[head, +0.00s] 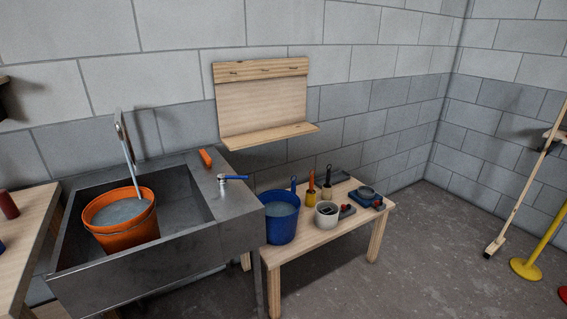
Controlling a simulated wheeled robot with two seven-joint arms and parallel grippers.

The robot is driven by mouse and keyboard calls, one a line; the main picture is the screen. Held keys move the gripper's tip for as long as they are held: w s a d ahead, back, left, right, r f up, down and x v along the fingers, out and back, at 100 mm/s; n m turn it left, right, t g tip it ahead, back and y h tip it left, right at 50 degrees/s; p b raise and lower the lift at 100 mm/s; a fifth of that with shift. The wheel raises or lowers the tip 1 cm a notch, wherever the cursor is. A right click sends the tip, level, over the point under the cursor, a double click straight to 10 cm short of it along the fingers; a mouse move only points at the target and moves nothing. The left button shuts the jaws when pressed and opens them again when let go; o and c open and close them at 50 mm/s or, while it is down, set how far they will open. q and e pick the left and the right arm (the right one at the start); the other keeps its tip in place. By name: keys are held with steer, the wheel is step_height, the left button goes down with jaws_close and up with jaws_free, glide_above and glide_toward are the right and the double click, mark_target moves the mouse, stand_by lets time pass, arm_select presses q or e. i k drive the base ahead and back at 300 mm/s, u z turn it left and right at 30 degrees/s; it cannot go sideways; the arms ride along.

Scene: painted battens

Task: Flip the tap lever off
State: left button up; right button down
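A small metal tap (222,182) stands on the right rim of the grey sink (236,208). Its blue lever (236,177) points to the right, roughly level. An orange bucket (128,238) stands in the sink basin and holds greyish water (120,212). A grey fitting (121,130) is near the wall above the sink. A thin pale strip (130,157) slopes from it down to the bucket; I cannot tell if it is running water or a solid part. Neither of my grippers is in view.
An orange block (206,158) lies on the sink's back rim. A low wooden bench (320,240) at the right carries a blue bucket (281,226), a white pot (326,216) and several tools. A wooden shelf (262,133) hangs above. The floor (430,270) at the right is mostly clear.

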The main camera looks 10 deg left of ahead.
mark_target(221, 178)
steer(key=u, duration=0.25)
steer(key=i, duration=0.9)
steer(key=u, duration=0.75)
steer(key=i, duration=0.4)
steer(key=u, duration=0.4)
